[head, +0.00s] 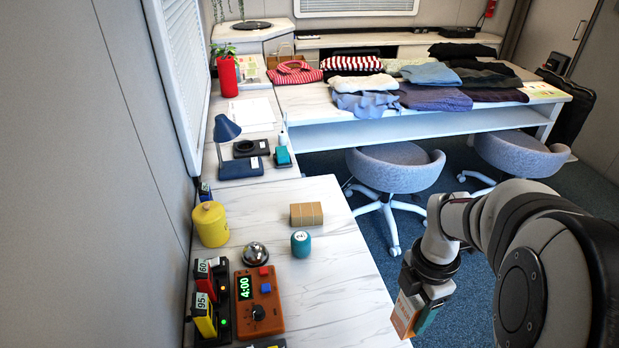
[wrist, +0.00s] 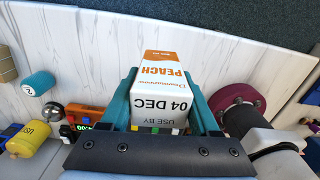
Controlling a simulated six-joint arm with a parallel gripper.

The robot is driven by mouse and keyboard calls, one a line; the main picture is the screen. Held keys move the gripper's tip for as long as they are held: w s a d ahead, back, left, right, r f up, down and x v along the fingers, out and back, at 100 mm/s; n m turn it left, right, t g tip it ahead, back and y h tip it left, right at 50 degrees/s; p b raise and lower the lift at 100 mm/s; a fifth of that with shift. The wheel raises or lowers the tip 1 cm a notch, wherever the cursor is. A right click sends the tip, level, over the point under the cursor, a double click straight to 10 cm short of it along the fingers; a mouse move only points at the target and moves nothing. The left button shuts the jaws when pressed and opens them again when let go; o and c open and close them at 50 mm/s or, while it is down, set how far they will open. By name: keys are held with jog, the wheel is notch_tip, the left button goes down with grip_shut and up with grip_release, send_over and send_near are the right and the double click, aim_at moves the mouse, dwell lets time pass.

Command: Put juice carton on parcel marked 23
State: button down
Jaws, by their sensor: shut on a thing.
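My gripper (head: 418,302) is shut on a juice carton (head: 405,316), orange and white. In the wrist view the carton (wrist: 162,90) sits between the teal fingers and shows "PEACH" and "04 DEC". A small brown cardboard parcel (head: 306,214) lies flat on that table. No number is readable on it. A brown piece (wrist: 6,66) at the left edge of the wrist view may be the same parcel.
A teal cylinder (head: 300,244), a bell (head: 255,254), a yellow canister (head: 210,224) and an orange timer box (head: 257,302) showing 4:00 stand on the table (head: 345,290). Battery chargers are at its left. A round magenta thing (wrist: 240,97) shows in the wrist view. The table's right part is clear.

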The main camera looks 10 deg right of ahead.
jog(key=w+a+r+m, duration=0.4)
jog(key=a+r+m, duration=0.25)
jog(key=m, duration=0.25)
jog(key=w+a+r+m, duration=0.4)
jog(key=a+r+m, duration=0.2)
jog(key=a+m, duration=0.3)
jog(key=w+d+f, duration=0.2)
jog(key=d+f, duration=0.6)
jog(key=f, duration=0.6)
jog(key=shift+m, duration=0.4)
jog(key=shift+w+a+f, duration=0.8)
jog(key=shift+a+f, duration=0.75)
jog(key=shift+f, duration=0.15)
jog(key=shift+w+a+f, duration=0.85)
jog(key=shift+a+f, duration=0.7)
jog(key=shift+f, duration=0.15)
jog(key=shift+w+a+f, duration=0.8)
jog(key=shift+a+f, duration=0.75)
jog(key=shift+f, duration=0.15)
jog(key=shift+c, duration=0.6)
grip_release()
jog(key=shift+f, duration=0.1)
